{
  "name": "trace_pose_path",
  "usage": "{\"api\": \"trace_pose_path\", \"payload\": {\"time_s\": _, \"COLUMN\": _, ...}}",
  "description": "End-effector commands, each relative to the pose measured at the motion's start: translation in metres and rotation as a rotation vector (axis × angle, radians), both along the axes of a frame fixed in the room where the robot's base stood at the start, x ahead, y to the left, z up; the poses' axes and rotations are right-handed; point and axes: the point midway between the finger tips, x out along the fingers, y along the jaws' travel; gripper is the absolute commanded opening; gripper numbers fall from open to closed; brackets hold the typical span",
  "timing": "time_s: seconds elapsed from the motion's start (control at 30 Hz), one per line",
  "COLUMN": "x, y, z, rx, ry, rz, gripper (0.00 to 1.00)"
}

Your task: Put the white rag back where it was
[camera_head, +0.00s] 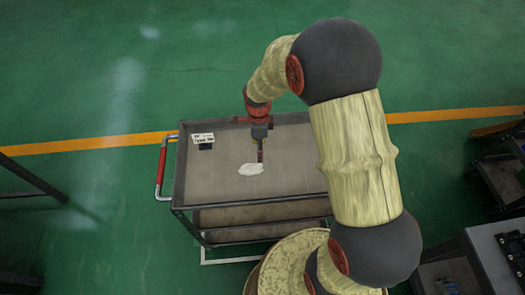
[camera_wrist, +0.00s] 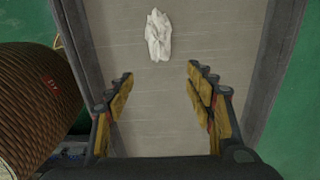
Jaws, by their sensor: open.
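The white rag (camera_head: 251,169) lies crumpled on the grey top of a cart (camera_head: 215,184), near the middle of its surface. It also shows in the wrist view (camera_wrist: 158,36), flat on the cart top beyond my fingertips. My gripper (camera_head: 261,158) points down over the cart, just right of the rag in the head view. In the wrist view my gripper (camera_wrist: 160,78) has its fingers spread wide with nothing between them. The rag is apart from the fingers.
A small white label card (camera_head: 203,138) with a dark item below it is at the cart's back left corner. The cart has a red handle (camera_head: 161,171) on its left. A workbench (camera_head: 497,250) stands at the lower right. The cart top around the rag is clear.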

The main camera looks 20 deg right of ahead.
Motion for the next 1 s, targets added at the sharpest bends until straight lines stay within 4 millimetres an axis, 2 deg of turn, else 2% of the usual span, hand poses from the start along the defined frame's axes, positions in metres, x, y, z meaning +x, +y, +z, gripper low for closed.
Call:
{"api": "trace_pose_path", "payload": {"time_s": 0.07, "x": 0.001, "y": 0.001, "z": 0.020, "rx": -0.002, "ry": -0.024, "rz": 0.056, "gripper": 0.54}}
{"api": "trace_pose_path", "payload": {"time_s": 0.17, "x": -0.005, "y": 0.005, "z": 0.061, "rx": -0.010, "ry": -0.069, "rz": 0.212, "gripper": 0.54}}
{"api": "trace_pose_path", "payload": {"time_s": 0.27, "x": -0.021, "y": 0.010, "z": 0.115, "rx": -0.032, "ry": -0.131, "rz": 0.444, "gripper": 0.54}}
{"api": "trace_pose_path", "payload": {"time_s": 0.3, "x": -0.031, "y": 0.013, "z": 0.136, "rx": -0.046, "ry": -0.155, "rz": 0.545, "gripper": 0.54}}
{"api": "trace_pose_path", "payload": {"time_s": 0.4, "x": -0.058, "y": 0.018, "z": 0.183, "rx": -0.089, "ry": -0.211, "rz": 0.797, "gripper": 0.54}}
{"api": "trace_pose_path", "payload": {"time_s": 0.5, "x": -0.090, "y": 0.023, "z": 0.222, "rx": -0.148, "ry": -0.260, "rz": 1.046, "gripper": 0.54}}
{"api": "trace_pose_path", "payload": {"time_s": 0.6, "x": -0.125, "y": 0.028, "z": 0.253, "rx": -0.223, "ry": -0.301, "rz": 1.289, "gripper": 0.54}}
{"api": "trace_pose_path", "payload": {"time_s": 0.7, "x": -0.158, "y": 0.032, "z": 0.273, "rx": -0.303, "ry": -0.328, "rz": 1.510, "gripper": 0.54}}
{"api": "trace_pose_path", "payload": {"time_s": 0.8, "x": -0.184, "y": 0.034, "z": 0.284, "rx": -0.374, "ry": -0.340, "rz": 1.683, "gripper": 0.54}}
{"api": "trace_pose_path", "payload": {"time_s": 0.9, "x": -0.201, "y": 0.035, "z": 0.289, "rx": -0.425, "ry": -0.342, "rz": 1.801, "gripper": 0.54}}
{"api": "trace_pose_path", "payload": {"time_s": 1.0, "x": -0.209, "y": 0.036, "z": 0.291, "rx": -0.454, "ry": -0.341, "rz": 1.863, "gripper": 0.54}}
